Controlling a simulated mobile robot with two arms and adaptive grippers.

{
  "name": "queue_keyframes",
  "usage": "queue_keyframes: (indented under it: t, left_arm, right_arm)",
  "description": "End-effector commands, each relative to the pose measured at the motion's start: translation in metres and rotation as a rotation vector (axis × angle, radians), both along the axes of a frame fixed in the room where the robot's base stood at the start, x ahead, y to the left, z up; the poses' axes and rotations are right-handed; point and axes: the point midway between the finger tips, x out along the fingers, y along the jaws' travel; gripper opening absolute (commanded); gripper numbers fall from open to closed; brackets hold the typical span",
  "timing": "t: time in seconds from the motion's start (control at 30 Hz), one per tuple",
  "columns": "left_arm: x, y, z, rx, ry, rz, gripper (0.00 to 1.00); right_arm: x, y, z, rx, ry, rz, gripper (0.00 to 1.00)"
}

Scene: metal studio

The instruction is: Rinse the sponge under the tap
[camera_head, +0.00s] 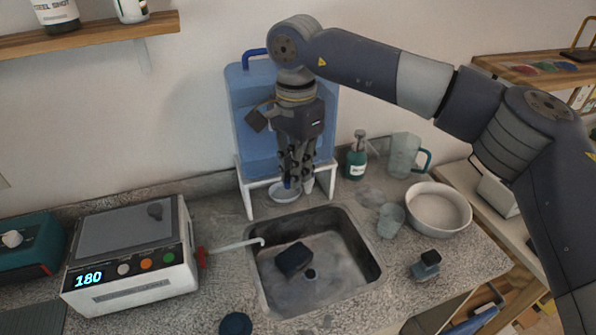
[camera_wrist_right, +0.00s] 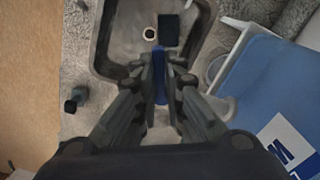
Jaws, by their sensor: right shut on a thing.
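A dark block that looks like the sponge (camera_head: 294,259) lies in the grey sink (camera_head: 372,262), beside the drain. It also shows in the right wrist view (camera_wrist_right: 168,30). A blue water container (camera_head: 243,112) stands on a white stand behind the sink. My right gripper (camera_head: 292,184) points down in front of it. Its fingers are shut on a narrow blue piece (camera_wrist_right: 159,76), perhaps a tap lever; the fingers hide most of it. I see no water running. My left gripper is out of view.
A white device (camera_head: 128,292) with a lit display stands left of the sink. Right of it are a glass (camera_head: 391,220), a white bowl (camera_head: 440,212), a small black-topped item (camera_head: 426,265), a green pump bottle (camera_head: 356,160) and a jug (camera_head: 402,156). A round dish (camera_head: 284,193) sits below my right gripper.

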Motion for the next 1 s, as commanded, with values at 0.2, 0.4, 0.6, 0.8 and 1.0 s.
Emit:
queue_keyframes:
  t: [0.2, 0.4, 0.6, 0.8, 1.0]
  left_arm:
    - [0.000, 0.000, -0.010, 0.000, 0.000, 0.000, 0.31]
    - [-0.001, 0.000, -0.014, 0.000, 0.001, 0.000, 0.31]
    - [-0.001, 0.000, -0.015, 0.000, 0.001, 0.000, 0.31]
    - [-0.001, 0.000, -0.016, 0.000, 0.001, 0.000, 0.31]
    - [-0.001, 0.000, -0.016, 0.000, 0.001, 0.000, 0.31]
  right_arm:
    - [0.004, 0.004, 0.000, 0.002, -0.002, -0.158, 0.00]
    - [0.008, 0.006, 0.001, 0.002, -0.003, -0.292, 0.00]
    - [0.011, 0.007, 0.002, 0.004, -0.003, -0.386, 0.00]
    - [0.013, 0.008, 0.003, 0.004, -0.004, -0.432, 0.00]
    - [0.013, 0.008, 0.003, 0.004, -0.004, -0.443, 0.00]
